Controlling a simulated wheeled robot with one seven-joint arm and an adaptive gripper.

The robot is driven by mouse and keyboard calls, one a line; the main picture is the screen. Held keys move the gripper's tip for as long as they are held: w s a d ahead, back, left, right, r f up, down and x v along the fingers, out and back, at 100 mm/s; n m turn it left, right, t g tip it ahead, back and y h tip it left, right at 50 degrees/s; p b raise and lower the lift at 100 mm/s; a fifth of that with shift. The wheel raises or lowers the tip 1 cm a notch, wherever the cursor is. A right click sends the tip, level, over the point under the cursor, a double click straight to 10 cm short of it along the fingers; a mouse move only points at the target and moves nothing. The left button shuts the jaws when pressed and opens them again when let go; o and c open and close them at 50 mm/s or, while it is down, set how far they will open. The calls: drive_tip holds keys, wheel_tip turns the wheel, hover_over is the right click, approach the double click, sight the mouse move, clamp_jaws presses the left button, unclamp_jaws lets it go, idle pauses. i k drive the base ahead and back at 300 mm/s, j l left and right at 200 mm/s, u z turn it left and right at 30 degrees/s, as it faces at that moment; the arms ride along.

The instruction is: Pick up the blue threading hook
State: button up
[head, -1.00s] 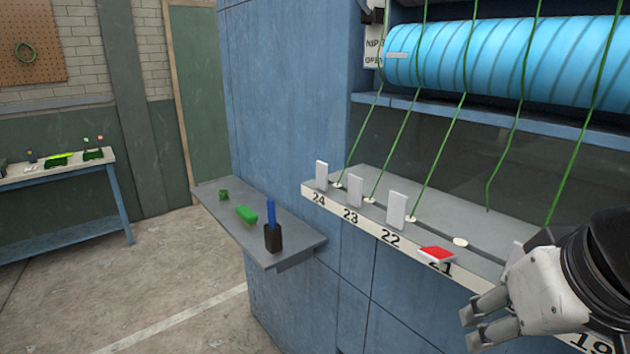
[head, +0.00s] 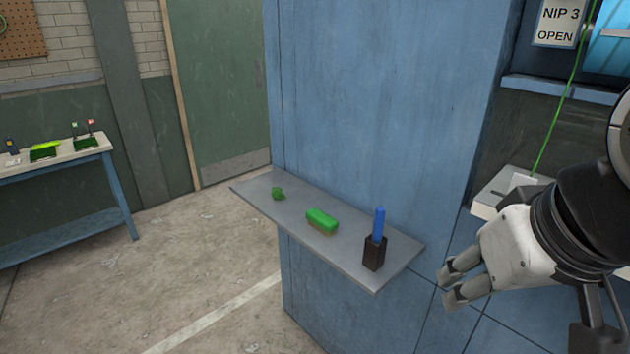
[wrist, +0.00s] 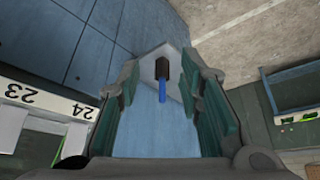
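The blue threading hook (head: 379,222) stands upright in a small dark holder (head: 374,254) near the right end of a grey shelf. Only its blue upper part shows; its lower end is hidden in the holder. My gripper (head: 452,287) is to the right of the shelf, apart from the hook, with its fingers pointing left. In the wrist view the hook (wrist: 162,91) and holder (wrist: 162,67) appear between my two spread fingers, at some distance beyond them. My gripper is open and empty.
A numbered ledge (head: 492,195) is at right. A workbench (head: 70,158) stands far left, with open floor between.

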sight(378, 224)
drive_tip(key=i+j+z, duration=0.1)
drive_tip(key=j+z, duration=0.5)
drive_tip(key=z, duration=0.25)
drive_tip(key=j+z, duration=0.4)
drive_tip(key=i+z, duration=0.25)
drive_tip(key=i, duration=0.35)
drive_tip(key=l, duration=0.05)
